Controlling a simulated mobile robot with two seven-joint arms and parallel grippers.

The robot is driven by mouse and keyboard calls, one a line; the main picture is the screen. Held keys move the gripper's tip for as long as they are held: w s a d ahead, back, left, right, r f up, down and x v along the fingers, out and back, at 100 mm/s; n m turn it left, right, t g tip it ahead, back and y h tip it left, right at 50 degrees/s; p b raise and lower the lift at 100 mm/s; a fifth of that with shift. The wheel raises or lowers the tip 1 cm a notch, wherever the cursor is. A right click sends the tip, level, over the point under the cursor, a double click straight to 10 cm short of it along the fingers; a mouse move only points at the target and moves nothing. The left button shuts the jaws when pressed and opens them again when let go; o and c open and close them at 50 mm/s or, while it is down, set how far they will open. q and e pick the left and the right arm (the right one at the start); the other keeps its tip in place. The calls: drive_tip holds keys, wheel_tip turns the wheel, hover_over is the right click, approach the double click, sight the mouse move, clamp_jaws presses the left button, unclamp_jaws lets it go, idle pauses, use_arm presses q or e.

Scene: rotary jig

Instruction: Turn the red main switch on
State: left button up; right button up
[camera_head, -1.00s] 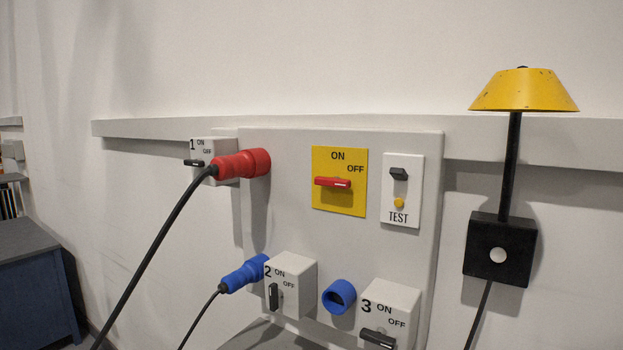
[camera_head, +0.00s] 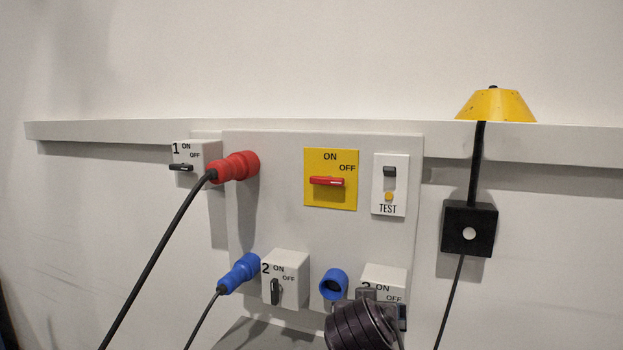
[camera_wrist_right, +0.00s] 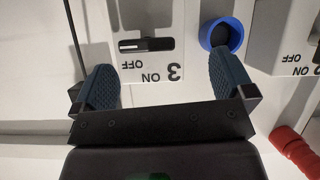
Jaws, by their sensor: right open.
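The red main switch (camera_head: 327,181) is a red handle on a yellow plate (camera_head: 318,201) marked ON at the top and OFF at upper right. The handle lies horizontal, its white mark at the right end, on the OFF side. My right gripper (camera_head: 384,302) is low in the head view, below and right of the main switch and apart from it, partly covering box 3. In the right wrist view its two blue pads are open (camera_wrist_right: 158,64), with the inverted box 3 beyond them and nothing held. My left gripper is not in view.
Around the switch are box 1 (camera_head: 207,157) with a red plug (camera_head: 235,166), box 2 (camera_head: 286,272) with a blue plug (camera_head: 240,272), a blue socket (camera_head: 334,283), box 3 (camera_head: 384,273) and a TEST panel (camera_head: 402,187). A yellow-shaded lamp (camera_head: 495,106) stands at right.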

drive_tip(key=w+a+r+t+h, duration=0.1)
drive_tip(key=w+a+r, duration=0.15)
drive_tip(key=r, duration=0.25)
drive_tip(key=w+a+r+t, duration=0.1)
drive_tip(key=a+r, duration=0.2)
drive_tip(key=r, duration=0.2)
drive_tip(key=m+t+h, duration=0.1)
drive_tip(key=m+t, duration=0.1)
drive_tip(key=t, duration=0.1)
approach(326, 180)
use_arm(q)
drive_tip(key=p, duration=0.1)
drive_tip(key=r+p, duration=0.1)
drive_tip(key=p, duration=0.1)
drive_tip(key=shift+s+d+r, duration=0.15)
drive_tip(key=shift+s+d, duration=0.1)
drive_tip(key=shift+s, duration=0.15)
use_arm(e)
drive_tip(key=x, duration=1)
drive_tip(key=shift+r, duration=0.1)
drive_tip(key=c, duration=0.9)
